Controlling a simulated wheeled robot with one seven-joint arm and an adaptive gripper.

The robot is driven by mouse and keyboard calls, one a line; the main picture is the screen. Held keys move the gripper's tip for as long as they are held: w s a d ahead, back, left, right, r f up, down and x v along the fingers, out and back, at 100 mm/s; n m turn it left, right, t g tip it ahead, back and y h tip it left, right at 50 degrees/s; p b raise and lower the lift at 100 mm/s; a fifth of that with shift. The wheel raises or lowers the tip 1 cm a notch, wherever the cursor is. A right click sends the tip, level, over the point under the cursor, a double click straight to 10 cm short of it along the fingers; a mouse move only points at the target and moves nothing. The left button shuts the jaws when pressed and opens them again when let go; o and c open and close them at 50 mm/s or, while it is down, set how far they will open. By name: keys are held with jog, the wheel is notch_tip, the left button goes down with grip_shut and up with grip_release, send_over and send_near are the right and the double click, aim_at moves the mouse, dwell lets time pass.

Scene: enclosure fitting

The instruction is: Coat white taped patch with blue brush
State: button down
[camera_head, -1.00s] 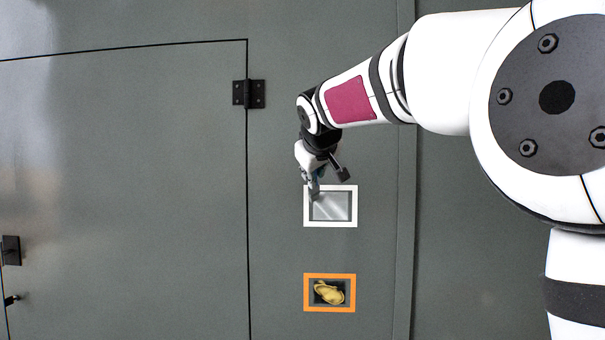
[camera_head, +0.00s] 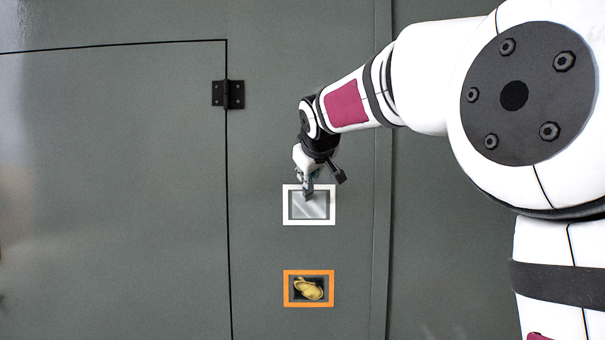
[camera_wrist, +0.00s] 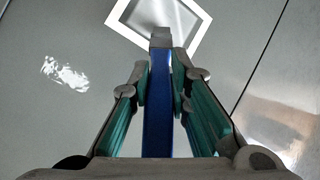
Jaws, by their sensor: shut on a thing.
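The white taped patch (camera_head: 309,220) is a white square frame around a lighter, shiny grey area on the dark grey panel. It also shows at the top of the wrist view (camera_wrist: 200,40), turned at an angle. My gripper (camera_head: 307,189) is at the patch's upper edge in the head view. In the wrist view my gripper (camera_wrist: 160,85) is shut on the blue brush (camera_wrist: 157,115), with a finger on each side of the blue handle. The brush's grey head (camera_wrist: 160,38) points into the framed area. I cannot tell whether it touches the surface.
An orange taped frame (camera_head: 309,305) with a yellow crumpled thing (camera_head: 308,288) inside is below the white patch. A door outline with a black hinge (camera_head: 228,94) is at the left. A vertical panel seam (camera_head: 382,230) runs to the right.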

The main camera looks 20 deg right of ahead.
jog(key=shift+s+d+p, duration=0.85)
jog(key=shift+d+p, duration=0.45)
jog(key=shift+d, duration=1.25)
jog(key=w+a+b, duration=0.3)
jog(key=a+b, duration=0.2)
jog(key=a, duration=0.5)
jog(key=shift+w, duration=0.25)
dwell(0.4)
jog(key=s+a, duration=0.2)
jog(key=s, duration=0.3)
jog(key=shift+s, duration=0.5)
jog(key=shift+s+a, duration=0.25)
jog(key=shift+s, duration=0.4)
jog(key=shift+s+a, duration=0.2)
jog(key=shift+s, duration=0.45)
